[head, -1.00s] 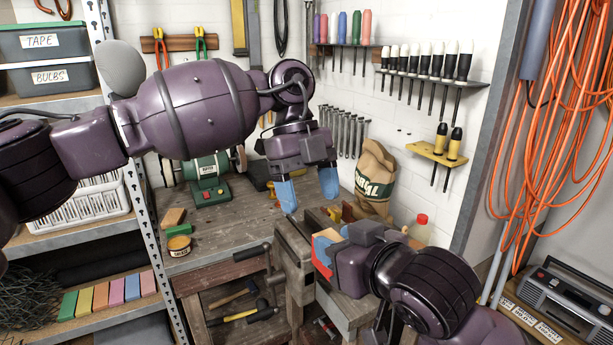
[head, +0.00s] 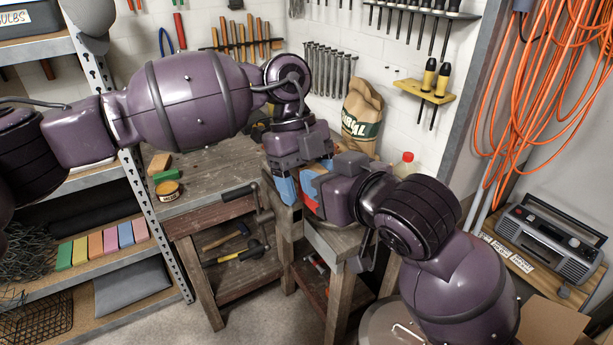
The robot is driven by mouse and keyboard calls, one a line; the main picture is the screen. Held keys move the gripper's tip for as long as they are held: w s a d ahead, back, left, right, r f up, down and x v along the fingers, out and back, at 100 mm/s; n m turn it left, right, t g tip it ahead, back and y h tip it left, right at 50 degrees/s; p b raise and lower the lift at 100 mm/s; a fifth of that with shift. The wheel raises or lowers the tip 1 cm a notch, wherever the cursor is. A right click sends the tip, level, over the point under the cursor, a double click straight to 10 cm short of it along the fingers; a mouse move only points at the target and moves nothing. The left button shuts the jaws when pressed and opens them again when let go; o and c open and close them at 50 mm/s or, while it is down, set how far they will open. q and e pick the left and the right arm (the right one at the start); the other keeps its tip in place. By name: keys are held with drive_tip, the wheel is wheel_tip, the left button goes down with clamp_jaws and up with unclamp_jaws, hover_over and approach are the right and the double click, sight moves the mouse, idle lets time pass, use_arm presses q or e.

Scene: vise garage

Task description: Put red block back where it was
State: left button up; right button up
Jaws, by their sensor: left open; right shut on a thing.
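The red block (head: 311,184) shows as a small orange-red piece at the centre of the head view, at the fingertips of my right gripper (head: 310,197). My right gripper comes in from the right and is shut on the block, over the workbench's front right part. My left gripper (head: 306,178) points down from above with its blue fingertips apart, one to the left of the block and one behind it. I cannot tell whether the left fingers touch the block. Both grippers hide much of it.
A bottle (head: 403,165) stands behind my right arm. A radio (head: 545,240) sits at the right.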

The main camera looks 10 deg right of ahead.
use_arm(q)
drive_tip(key=c, duration=1)
use_arm(e)
drive_tip(key=o, duration=1)
